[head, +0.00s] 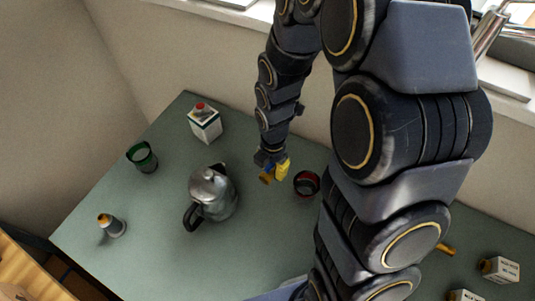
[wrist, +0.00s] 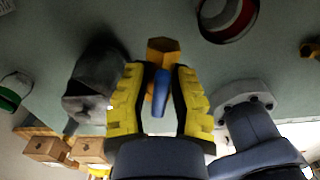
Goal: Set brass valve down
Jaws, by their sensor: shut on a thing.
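My gripper (head: 272,170) is shut on the brass valve (head: 266,179) over the green tabletop (head: 165,205). In the wrist view the yellow fingers of my gripper (wrist: 160,75) stand on both sides of the valve (wrist: 162,46). The valve's brass body shows beyond the fingertips, and its blue lever points back between the fingers. I cannot tell whether the valve touches the tabletop.
A metal pitcher (head: 212,192) stands left of the valve, and a dark red-lined cup (head: 306,184) close on its right. A white carton (head: 205,123), a green cup (head: 142,158) and an orange-topped bottle (head: 111,226) stand farther left. Small boxes (head: 500,269) lie right.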

